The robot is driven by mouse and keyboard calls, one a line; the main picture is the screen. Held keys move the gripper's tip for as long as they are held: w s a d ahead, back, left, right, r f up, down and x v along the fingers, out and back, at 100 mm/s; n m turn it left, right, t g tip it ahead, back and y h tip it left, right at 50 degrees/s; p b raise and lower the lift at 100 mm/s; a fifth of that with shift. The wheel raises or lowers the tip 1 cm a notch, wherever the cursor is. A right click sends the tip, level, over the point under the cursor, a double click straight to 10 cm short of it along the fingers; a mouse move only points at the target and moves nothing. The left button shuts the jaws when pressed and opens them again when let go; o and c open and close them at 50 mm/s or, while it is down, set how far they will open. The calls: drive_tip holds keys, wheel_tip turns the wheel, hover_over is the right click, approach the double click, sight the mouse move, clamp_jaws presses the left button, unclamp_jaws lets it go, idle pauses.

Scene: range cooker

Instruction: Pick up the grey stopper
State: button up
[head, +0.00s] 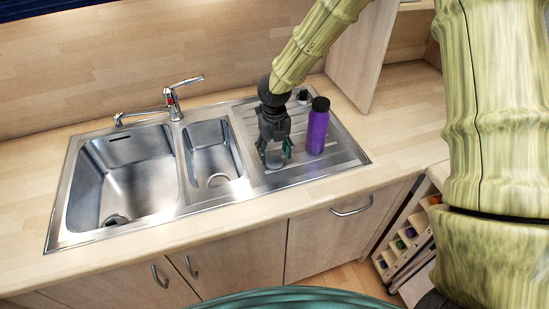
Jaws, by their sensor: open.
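My gripper (273,149) is open and points down over the steel draining board, to the right of the small basin. A small grey object, which looks like the grey stopper (274,161), sits on the draining board at the fingertips. It shows between and just below the two fingers, and its upper part is partly hidden by them. I cannot tell whether the fingers touch it.
A purple bottle (318,129) with a black cap stands upright close to the right of my gripper. A small dark item (303,97) is at the back of the draining board (343,152). A tap (172,104) stands behind two basins on the left.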

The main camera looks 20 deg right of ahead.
drive_tip(key=shift+f, duration=0.7)
clamp_jaws()
